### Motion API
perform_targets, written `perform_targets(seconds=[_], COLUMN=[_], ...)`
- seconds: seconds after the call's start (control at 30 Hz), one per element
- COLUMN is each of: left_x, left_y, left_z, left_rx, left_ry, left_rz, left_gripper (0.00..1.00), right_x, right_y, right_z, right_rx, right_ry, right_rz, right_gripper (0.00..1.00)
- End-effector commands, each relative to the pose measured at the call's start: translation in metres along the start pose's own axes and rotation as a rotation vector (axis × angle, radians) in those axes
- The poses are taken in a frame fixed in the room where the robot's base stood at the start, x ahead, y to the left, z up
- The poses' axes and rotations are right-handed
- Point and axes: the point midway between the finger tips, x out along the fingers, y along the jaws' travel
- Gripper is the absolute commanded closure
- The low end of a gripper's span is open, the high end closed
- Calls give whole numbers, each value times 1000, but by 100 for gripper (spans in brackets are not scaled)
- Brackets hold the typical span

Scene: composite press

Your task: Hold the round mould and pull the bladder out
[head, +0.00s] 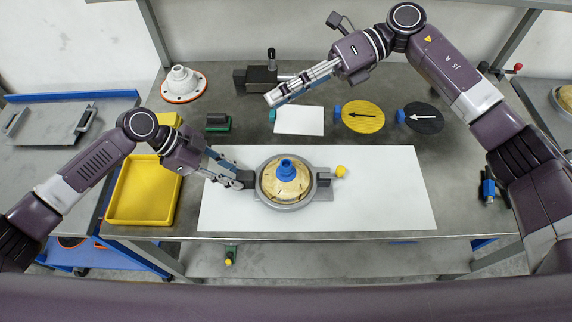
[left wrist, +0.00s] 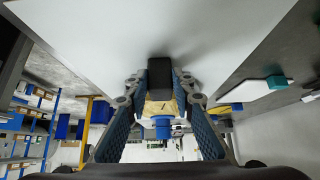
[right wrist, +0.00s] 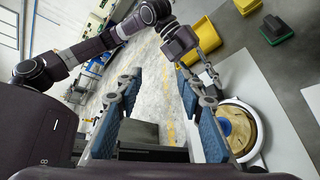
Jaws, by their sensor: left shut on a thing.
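The round mould (head: 266,200) is a grey metal ring lying on the white sheet, with a dark lug on its left and another on its right. The bladder (head: 299,186), a tan dome with a blue neck on top, sits inside the mould. My left gripper (head: 240,180) is shut on the mould's left lug; in the left wrist view the dark lug (left wrist: 160,76) is between the fingertips. My right gripper (head: 274,97) is empty, above the back of the table. The right wrist view shows its fingers (right wrist: 163,85) spread apart, with the bladder (right wrist: 243,128) beyond them.
A yellow tray (head: 112,200) stands at the left. A white flanged part (head: 182,84), a dark vise-like device (head: 262,77), a white card (head: 299,121), a yellow disc (head: 362,116) and a black disc (head: 420,118) are at the back. The white sheet (head: 390,190) is clear at the right.

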Motion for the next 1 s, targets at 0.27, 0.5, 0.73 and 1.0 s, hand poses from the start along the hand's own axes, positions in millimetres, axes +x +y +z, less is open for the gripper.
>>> perform_targets(seconds=[0.27, 0.5, 0.73, 1.0], left_x=[0, 0, 0, 0], left_y=[0, 0, 0, 0], left_z=[0, 0, 0, -1], left_rx=[0, 0, 0, 1], left_ry=[1, 1, 1, 1], left_rz=[-1, -1, -1, -1], left_gripper=[100, 100, 100, 100], right_x=[64, 54, 46, 56], right_y=[-23, -50, -60, -82], right_z=[-66, -83, -84, -100], right_rx=[-285, -480, -546, -545], right_ry=[572, 868, 954, 956], right_rz=[-365, -643, -742, -742], right_gripper=[65, 65, 65, 65])
